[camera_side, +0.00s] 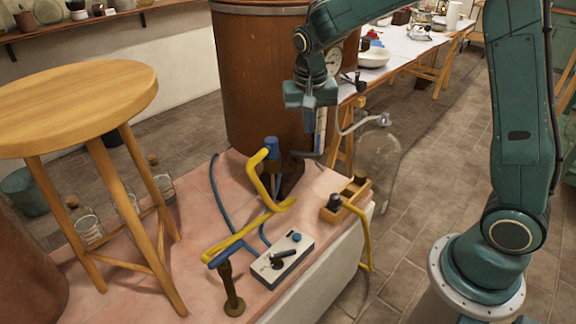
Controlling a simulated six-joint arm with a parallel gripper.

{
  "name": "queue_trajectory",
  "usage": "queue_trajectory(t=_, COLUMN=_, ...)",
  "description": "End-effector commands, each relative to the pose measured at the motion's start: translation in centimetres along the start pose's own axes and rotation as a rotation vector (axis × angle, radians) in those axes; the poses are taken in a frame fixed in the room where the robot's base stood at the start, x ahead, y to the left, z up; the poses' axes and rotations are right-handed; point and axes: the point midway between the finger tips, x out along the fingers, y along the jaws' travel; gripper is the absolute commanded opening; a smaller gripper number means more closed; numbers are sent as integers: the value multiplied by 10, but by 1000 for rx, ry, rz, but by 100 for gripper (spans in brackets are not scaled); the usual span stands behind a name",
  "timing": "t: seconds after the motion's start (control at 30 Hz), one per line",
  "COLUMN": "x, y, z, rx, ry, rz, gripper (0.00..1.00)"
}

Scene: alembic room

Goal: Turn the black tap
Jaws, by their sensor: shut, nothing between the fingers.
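A pale grey box (283,258) lies on the pink-topped bench and carries a black lever-shaped tap (284,254) and a round blue knob. My gripper (309,128) points down in front of the large copper-brown vessel. It is shut and empty, above and beyond the box, clear of the black lever. A dark bent piece (308,155) shows just below my gripper near the vessel's foot; I cannot tell whether it is a handle or whether my fingers touch it.
Yellow pipes (260,178) and blue hoses (218,198) cross the bench top (140,273). A wooden block (346,200) with dark fittings sits at its right edge, near a glass flask (378,160). A wooden stool (80,100) stands at left.

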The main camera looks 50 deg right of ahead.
Motion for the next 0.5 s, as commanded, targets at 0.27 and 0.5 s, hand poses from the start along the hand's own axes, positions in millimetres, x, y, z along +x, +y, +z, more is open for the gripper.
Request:
queue_trajectory(t=0.27, x=0, y=-2, z=12, rx=247, ry=37, rz=4, gripper=0)
queue_trajectory(t=0.5, x=0, y=-2, z=14, rx=293, ry=43, rz=4, gripper=0)
